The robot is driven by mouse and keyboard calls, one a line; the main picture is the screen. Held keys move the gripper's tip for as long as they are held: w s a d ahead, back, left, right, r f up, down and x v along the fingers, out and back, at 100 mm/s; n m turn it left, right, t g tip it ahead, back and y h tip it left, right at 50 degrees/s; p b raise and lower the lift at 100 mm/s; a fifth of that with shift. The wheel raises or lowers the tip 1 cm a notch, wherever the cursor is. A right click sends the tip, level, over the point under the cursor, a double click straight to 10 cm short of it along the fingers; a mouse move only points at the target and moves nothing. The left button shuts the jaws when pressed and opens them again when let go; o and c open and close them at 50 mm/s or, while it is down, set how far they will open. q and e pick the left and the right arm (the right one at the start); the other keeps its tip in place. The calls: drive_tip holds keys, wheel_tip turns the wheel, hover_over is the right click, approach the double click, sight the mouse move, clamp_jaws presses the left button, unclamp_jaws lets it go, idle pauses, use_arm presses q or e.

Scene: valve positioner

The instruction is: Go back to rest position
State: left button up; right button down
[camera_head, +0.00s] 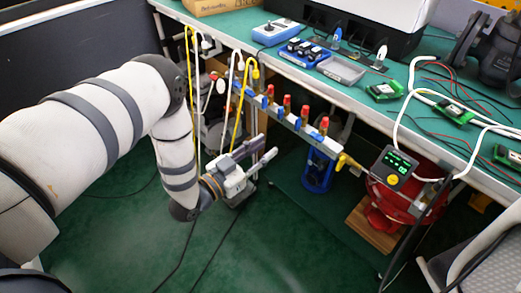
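My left arm reaches in from the left, and my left gripper (269,148) is near the middle of the head view. Its two fingers point up and to the right, with a gap between them. It looks open, and I see nothing held in it. It appears below and in front of the valve manifold (311,131), a rail with several red-topped brass fittings and blue parts along the table's front edge. I cannot judge the exact distance between them. A small display unit (395,167) with green digits and a yellow button is at the rail's right end. My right gripper is not in view.
A green-topped table (400,107) runs diagonally, holding cables, green circuit boards (384,90), a grey tray (342,69) and a blue box (269,33). Yellow and white hoses (238,105) hang close to my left gripper. A red object (398,205) stands underneath. Green floor in front is open.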

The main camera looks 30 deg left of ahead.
use_arm(q)
drive_tip(key=shift+s+a, duration=0.15)
drive_tip(key=shift+s, duration=0.3)
drive_tip(key=s+d+f+n+g+y+p, duration=0.1)
drive_tip(key=s+f+g+y, duration=0.1)
drive_tip(key=s+f+g, duration=0.5)
drive_tip(key=s+d+f+n+g+y, duration=0.1)
drive_tip(key=s+f+n+g+y, duration=0.2)
drive_tip(key=s, duration=0.6)
drive_tip(key=s+a+r+g+y, duration=0.1)
drive_tip(key=s+a+g, duration=0.2)
drive_tip(key=s+g, duration=0.6)
drive_tip(key=s+p, duration=0.1)
drive_tip(key=s, duration=1.4)
drive_tip(key=shift+r+n+g, duration=0.2)
drive_tip(key=shift+n+g, duration=0.1)
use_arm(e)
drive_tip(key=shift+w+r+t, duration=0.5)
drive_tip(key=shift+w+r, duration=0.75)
